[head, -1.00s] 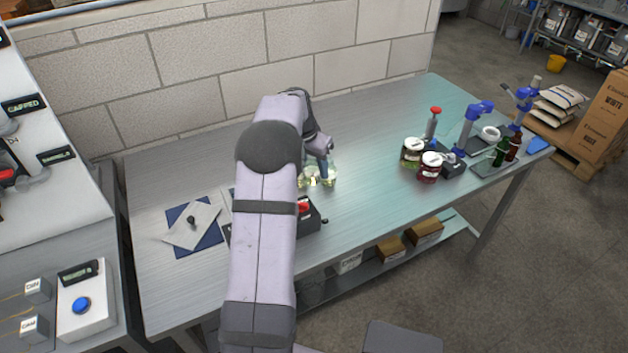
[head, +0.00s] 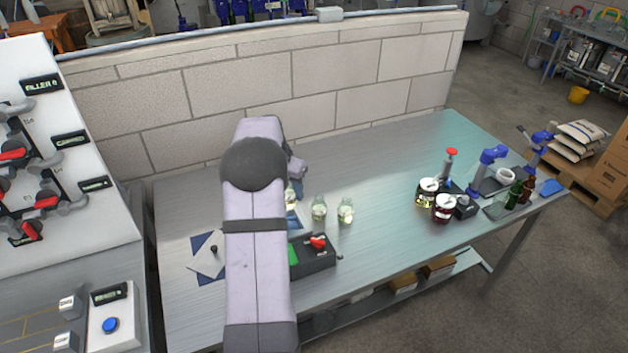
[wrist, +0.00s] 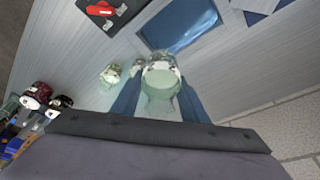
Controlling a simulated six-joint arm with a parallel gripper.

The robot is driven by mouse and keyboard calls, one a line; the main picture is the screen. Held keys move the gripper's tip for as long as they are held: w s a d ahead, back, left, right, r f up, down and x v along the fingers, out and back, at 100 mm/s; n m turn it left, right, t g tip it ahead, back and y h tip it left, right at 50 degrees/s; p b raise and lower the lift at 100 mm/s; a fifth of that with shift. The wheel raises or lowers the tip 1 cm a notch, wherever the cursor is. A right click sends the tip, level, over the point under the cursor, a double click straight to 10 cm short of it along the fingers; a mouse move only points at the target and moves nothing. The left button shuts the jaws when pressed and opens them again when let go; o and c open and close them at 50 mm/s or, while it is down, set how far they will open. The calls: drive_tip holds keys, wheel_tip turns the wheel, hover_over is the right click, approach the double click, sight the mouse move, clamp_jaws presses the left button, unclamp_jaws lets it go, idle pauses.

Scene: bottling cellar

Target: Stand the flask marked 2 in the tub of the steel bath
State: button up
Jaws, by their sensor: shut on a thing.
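My gripper (wrist: 160,92) is shut on a clear glass flask (wrist: 162,78), with one blue finger on each side. In the head view the held flask (head: 291,196) is mostly behind my arm, and I cannot read its mark. The steel bath's tub (wrist: 180,28) is a blue rectangle just beyond the held flask in the wrist view. In the head view a bit of the bath (head: 292,221) shows beside my arm. Two other flasks, one nearer my arm (head: 319,208) and one further right (head: 346,210), stand on the table; their marks are unreadable.
A black box with a red switch (head: 318,243) and green panel stands in front of the bath. Jars (head: 444,208), a blue stand (head: 488,165) and bottles (head: 514,190) are at the right. A blue-and-grey sheet (head: 205,255) lies left. The table between flasks and jars is clear.

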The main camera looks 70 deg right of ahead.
drive_tip(key=a, duration=0.1)
drive_tip(key=w+a+m+p, duration=0.1)
drive_tip(key=a+p, duration=0.1)
drive_tip(key=shift+w+f, duration=0.25)
drive_tip(key=shift+f, duration=0.1)
drive_tip(key=m, duration=0.1)
drive_tip(key=s+m+g, duration=0.1)
drive_tip(key=m, duration=0.1)
drive_tip(key=shift+d+f+m, duration=0.15)
drive_tip(key=shift+f+m, duration=0.05)
drive_tip(key=shift+m, duration=0.1)
drive_tip(key=m+g, duration=0.1)
drive_tip(key=m, duration=0.2)
drive_tip(key=shift+s+r+y, duration=0.1)
drive_tip(key=shift+s+y, duration=0.05)
drive_tip(key=shift+y, duration=0.25)
drive_tip(key=shift+f+b, duration=1.15)
drive_tip(key=shift+f, duration=0.95)
drive_tip(key=shift+b, duration=0.4)
drive_tip(key=shift+f, duration=0.35)
